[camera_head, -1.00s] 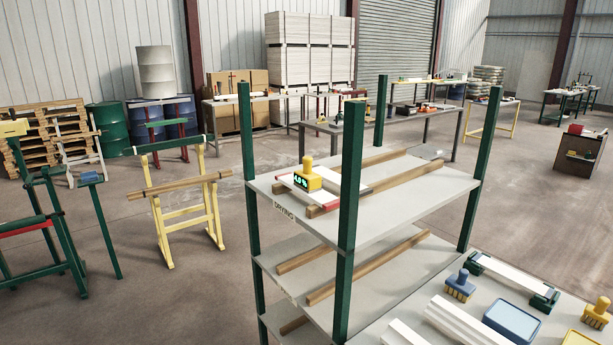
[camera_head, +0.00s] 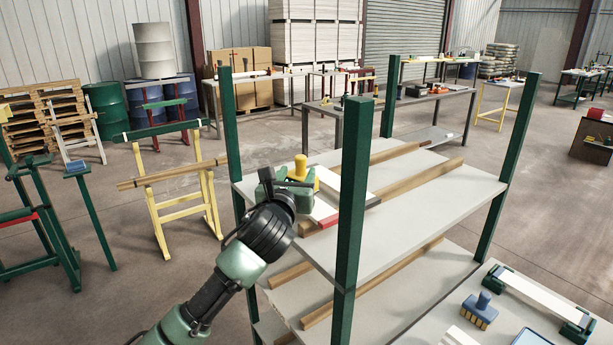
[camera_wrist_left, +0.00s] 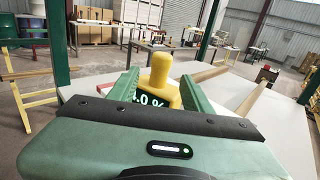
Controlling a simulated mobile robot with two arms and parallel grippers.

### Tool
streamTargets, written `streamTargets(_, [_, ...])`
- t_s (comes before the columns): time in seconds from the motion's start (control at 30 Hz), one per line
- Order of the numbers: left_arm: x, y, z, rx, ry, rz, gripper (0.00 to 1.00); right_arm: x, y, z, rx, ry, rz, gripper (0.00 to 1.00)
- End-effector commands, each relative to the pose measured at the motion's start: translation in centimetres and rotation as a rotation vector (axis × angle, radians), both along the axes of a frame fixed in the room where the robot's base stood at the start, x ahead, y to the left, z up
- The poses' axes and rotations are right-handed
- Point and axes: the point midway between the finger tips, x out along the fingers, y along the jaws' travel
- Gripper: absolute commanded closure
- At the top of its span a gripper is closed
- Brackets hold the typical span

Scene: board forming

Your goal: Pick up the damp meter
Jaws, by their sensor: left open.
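The damp meter (camera_head: 301,171) is a yellow block with a knobbed handle and a dark display. It stands on boards on the top shelf of the green-posted drying rack (camera_head: 410,221). My left gripper (camera_head: 286,181) is at the meter and covers much of it in the head view. In the left wrist view the meter (camera_wrist_left: 160,84) sits between the two green fingers of the open left gripper (camera_wrist_left: 158,88), its display showing lit digits. I cannot tell whether the fingers touch it. My right gripper is not in view.
A green rack post (camera_head: 350,195) stands close to the right of my left arm. Wooden battens (camera_head: 415,182) lie along the shelf. A bench at the lower right holds a blue brush (camera_head: 480,309). A yellow trestle (camera_head: 180,195) stands to the left.

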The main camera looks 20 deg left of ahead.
Motion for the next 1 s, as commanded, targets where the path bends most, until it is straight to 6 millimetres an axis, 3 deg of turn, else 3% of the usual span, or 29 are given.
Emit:
streamTargets(0.13, [1.7, 0.2, 0.7, 0.023, -0.007, 0.000, 0.50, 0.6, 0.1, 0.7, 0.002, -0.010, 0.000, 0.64])
streamTargets(0.33, [3.3, 0.3, 0.6, 0.020, -0.004, 0.000, 0.50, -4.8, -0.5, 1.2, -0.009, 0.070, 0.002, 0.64])
streamTargets(0.47, [5.2, 0.3, 0.6, 0.016, -0.002, 0.000, 0.50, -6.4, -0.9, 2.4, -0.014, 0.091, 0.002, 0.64])
streamTargets(0.6, [6.9, 0.5, 0.4, 0.018, -0.005, 0.000, 0.50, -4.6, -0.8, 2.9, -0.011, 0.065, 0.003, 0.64])
streamTargets(0.7, [7.6, 0.5, 0.2, 0.019, -0.005, -0.001, 0.50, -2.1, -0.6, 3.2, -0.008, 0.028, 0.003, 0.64])
streamTargets(0.8, [7.7, 0.6, 0.1, 0.019, -0.005, -0.001, 0.50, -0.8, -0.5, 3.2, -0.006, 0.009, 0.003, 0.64])
streamTargets(0.97, [7.7, 0.6, 0.1, 0.019, -0.005, -0.001, 0.50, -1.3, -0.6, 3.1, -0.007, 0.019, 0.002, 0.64])
streamTargets(1.0, [7.7, 0.6, 0.1, 0.019, -0.005, -0.001, 0.61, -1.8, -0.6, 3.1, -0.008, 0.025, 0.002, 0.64])
